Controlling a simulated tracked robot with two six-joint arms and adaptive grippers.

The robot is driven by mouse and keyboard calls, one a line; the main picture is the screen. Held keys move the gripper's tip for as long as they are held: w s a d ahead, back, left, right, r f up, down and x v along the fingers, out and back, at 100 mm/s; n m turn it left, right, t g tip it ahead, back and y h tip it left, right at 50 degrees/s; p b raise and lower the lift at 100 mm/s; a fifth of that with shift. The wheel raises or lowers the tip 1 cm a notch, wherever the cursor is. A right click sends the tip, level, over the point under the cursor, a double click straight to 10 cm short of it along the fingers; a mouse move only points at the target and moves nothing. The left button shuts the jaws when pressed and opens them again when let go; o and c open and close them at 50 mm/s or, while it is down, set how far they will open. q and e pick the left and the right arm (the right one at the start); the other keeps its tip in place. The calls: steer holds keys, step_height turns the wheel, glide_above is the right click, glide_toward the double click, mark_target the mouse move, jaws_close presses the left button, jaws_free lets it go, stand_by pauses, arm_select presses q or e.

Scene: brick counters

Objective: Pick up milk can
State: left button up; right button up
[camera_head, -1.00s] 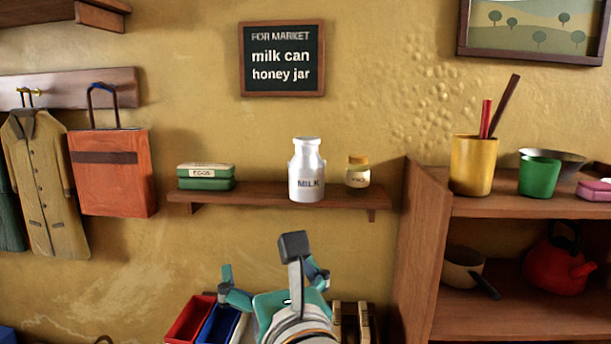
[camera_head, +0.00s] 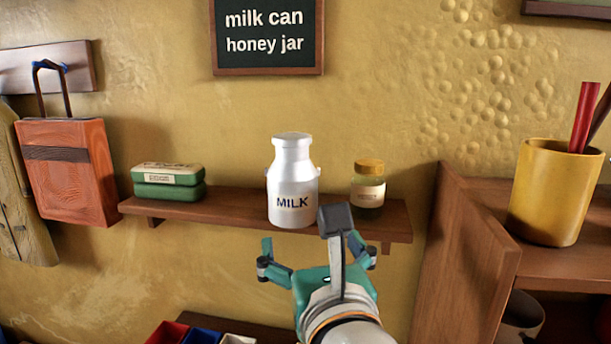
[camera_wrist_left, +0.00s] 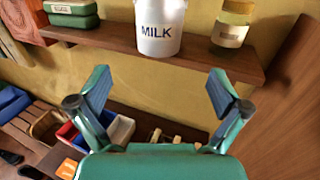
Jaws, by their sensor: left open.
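The white milk can (camera_head: 293,180), lettered MILK, stands upright in the middle of a wooden wall shelf (camera_head: 235,212). In the left wrist view the lower part of the milk can (camera_wrist_left: 160,22) shows at the top, beyond the fingers. My left gripper (camera_head: 316,250) is open and empty, in front of and a little below the shelf. In the wrist view the open fingers of the left gripper (camera_wrist_left: 152,92) are spread wide, with the can above and between them, not touching. My right gripper is not in view.
A honey jar (camera_head: 368,184) stands right of the can, and a green egg box (camera_head: 168,182) lies to its left. A wooden shelf unit (camera_head: 465,250) with a yellow cup (camera_head: 545,195) rises at right. Small coloured bins (camera_wrist_left: 90,132) sit below.

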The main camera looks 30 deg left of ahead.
mark_target(297, 201)
arm_select(q)
steer(key=p+x, duration=0.3)
steer(key=x, duration=0.9)
steer(key=shift+w+a, duration=0.1)
steer(key=shift+w+a+r+p, duration=0.1)
steer(key=shift+w+a+p, duration=0.1)
steer(key=shift+p, duration=0.2)
steer(key=p+x, duration=0.2)
steer(key=x, duration=0.2)
steer(key=shift+w+a, duration=0.15)
steer(key=c, duration=1)
steer(key=shift+c, duration=0.2)
steer(key=shift+r, duration=0.1)
